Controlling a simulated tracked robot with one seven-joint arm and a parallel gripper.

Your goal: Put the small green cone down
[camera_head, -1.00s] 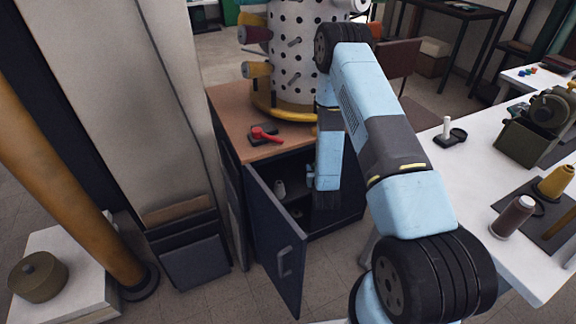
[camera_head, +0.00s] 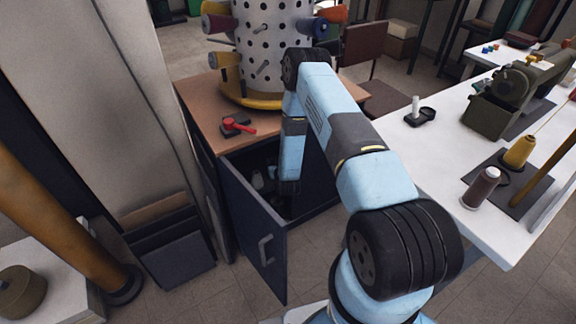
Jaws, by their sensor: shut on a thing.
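My gripper (camera_head: 272,173) is small and dim inside the open dark-blue cabinet (camera_head: 322,206), at the lower end of my light-blue arm. It is shut on the small green cone, but the cone is too small and shaded to make out, and my arm hides part of the cabinet's inside. A pale cone-like object (camera_head: 257,180) stands in the cabinet just left of my gripper.
The cabinet door (camera_head: 252,232) stands open toward me, left of my arm. The wooden top (camera_head: 196,100) carries a red-handled tool (camera_head: 238,126) and a dotted white drum (camera_head: 268,45). A white table (camera_head: 440,160) with spools stands at right.

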